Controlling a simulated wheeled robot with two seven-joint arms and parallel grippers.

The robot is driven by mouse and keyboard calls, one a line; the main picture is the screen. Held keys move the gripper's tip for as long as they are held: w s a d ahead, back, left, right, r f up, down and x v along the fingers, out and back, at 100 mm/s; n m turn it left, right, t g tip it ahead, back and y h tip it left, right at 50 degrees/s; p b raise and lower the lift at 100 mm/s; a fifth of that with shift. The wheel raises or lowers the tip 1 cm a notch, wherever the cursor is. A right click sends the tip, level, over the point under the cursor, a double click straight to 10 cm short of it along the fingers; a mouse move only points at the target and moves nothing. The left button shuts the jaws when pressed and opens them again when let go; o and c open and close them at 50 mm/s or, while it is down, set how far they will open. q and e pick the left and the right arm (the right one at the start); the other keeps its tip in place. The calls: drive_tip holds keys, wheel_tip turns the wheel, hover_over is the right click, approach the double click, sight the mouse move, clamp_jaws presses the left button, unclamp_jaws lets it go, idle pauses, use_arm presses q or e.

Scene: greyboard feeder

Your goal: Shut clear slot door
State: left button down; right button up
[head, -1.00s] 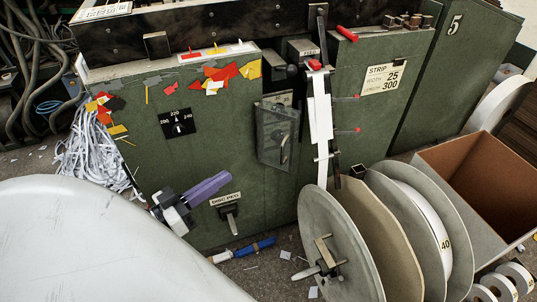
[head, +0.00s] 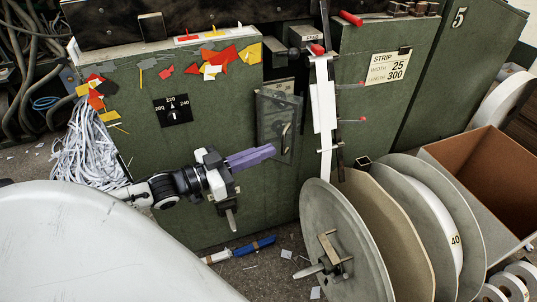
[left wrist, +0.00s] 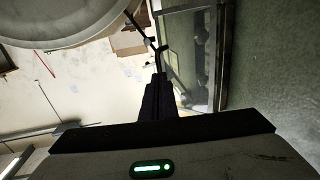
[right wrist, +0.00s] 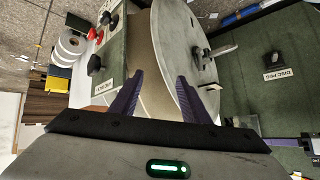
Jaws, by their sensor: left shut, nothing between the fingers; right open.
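The clear slot door (head: 274,128) is a see-through panel on the green cabinet front in the head view. It stands tilted out from the cabinet, so it looks ajar, and a dark knob or handle shows through it. In the left wrist view a framed clear panel (left wrist: 186,45), seemingly the door, is beyond and right of my fingers. My left gripper (head: 273,151), with purple fingers, is shut and empty, its tips close to the door's lower left; contact cannot be told. My right gripper (right wrist: 160,78) is open and empty in the right wrist view, outside the head view.
A big reel (head: 345,240) stands at the front right, below the white strip (head: 324,105). A cardboard box (head: 475,165) is farther right. The dial (head: 173,111) is left of the door. A blue tool (head: 255,245) lies on the floor.

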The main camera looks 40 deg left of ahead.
use_arm(q)
drive_tip(key=shift+x, duration=0.95)
